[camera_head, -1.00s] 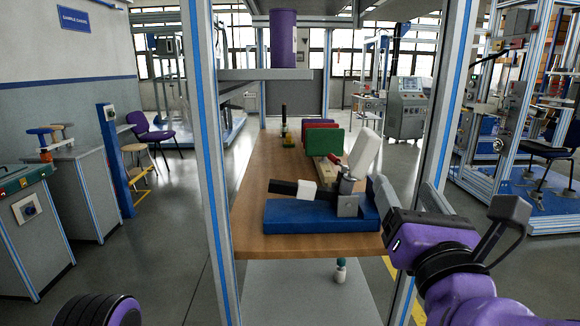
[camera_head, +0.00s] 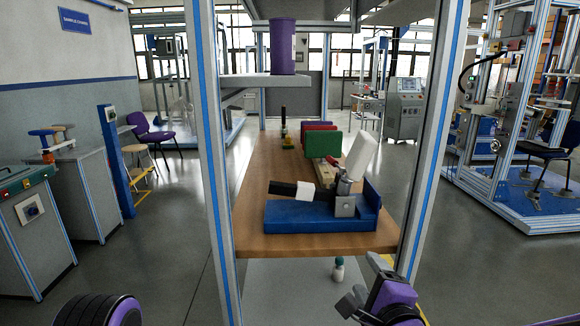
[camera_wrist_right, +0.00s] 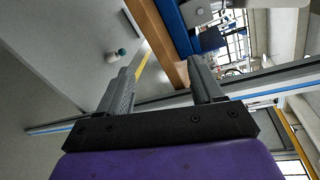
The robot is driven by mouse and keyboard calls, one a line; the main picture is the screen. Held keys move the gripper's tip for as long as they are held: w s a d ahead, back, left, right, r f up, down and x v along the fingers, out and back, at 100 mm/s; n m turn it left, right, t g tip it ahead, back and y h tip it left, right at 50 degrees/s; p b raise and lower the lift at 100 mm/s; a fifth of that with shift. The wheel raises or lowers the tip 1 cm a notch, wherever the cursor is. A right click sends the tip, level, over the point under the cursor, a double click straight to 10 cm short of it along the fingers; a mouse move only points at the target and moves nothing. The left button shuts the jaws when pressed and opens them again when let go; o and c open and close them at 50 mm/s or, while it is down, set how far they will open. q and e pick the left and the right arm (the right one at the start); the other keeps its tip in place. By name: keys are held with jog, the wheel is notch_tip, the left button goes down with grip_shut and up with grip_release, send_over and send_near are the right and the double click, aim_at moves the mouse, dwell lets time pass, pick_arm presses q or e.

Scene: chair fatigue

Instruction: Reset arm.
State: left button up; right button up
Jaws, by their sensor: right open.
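A jointed test fixture stands on a blue base (camera_head: 310,215) at the near end of the wooden table. Its metal bracket (camera_head: 345,205) carries a white padded arm (camera_head: 360,155) tilted up to the right. A black arm with a white block (camera_head: 308,191) points left, slightly above the base. My right gripper (camera_head: 362,284) is open and empty, low in front of the table's near right corner and apart from the fixture. In the right wrist view, my right gripper (camera_wrist_right: 162,80) has nothing between its fingers, and part of the blue base (camera_wrist_right: 173,25) shows above. My left gripper is out of view.
Metal posts (camera_head: 432,150) frame the table (camera_head: 255,215) on both sides. A shelf above holds a purple cylinder (camera_head: 283,47). Red and green blocks (camera_head: 322,143) stand farther back on the table. A small green-topped bottle (camera_head: 338,268) sits below the table.

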jog(key=s+d+f+n+g+h+p, duration=0.1)
jog(key=s+d+f+n+g, duration=0.15)
jog(key=f, duration=0.45)
jog(key=s+d+f+n+g+p, duration=0.1)
jog(key=s+f+n+g, duration=0.15)
jog(key=f, duration=0.55)
jog(key=s+d+f+n+g+h, duration=0.1)
jog(key=s+d+f+n, duration=0.15)
jog(key=f, duration=0.45)
jog(key=s+d+f+n+g+h+p, duration=0.1)
jog(key=s+d+f+n+g, duration=0.2)
jog(key=s+f, duration=0.3)
jog(key=s+d+f+n+g+h+p, duration=0.1)
jog(key=s+d+f, duration=0.5)
jog(key=s, duration=0.9)
jog(key=f+n+g+p, duration=0.1)
jog(key=n+g, duration=0.1)
jog(key=shift+d+g+h, duration=0.2)
jog(key=shift+g+h, duration=0.1)
